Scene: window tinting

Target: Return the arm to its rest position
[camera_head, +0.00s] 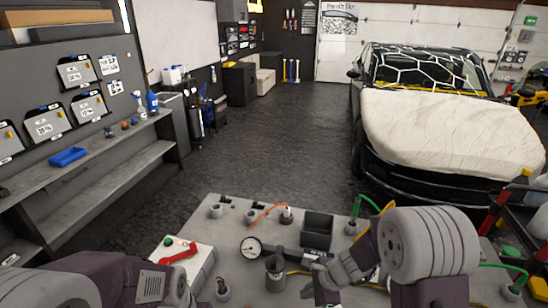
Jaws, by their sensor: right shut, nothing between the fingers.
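My right arm comes in at the lower right. Its grey gripper (312,283) is shut and empty over the grey work surface (215,235), just right of a dark cylinder-shaped fitting (275,270). Whether it touches anything is hard to tell. My left arm (100,281) shows as dark links along the bottom left edge. Its fingers do not show.
The work surface carries a round gauge (251,248), a dark open bin (317,229) and a white box with a red handle (180,255). A car (455,125) with a cream cover stands at the right. Shelves (100,160) line the left wall. The dark floor (270,135) between is clear.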

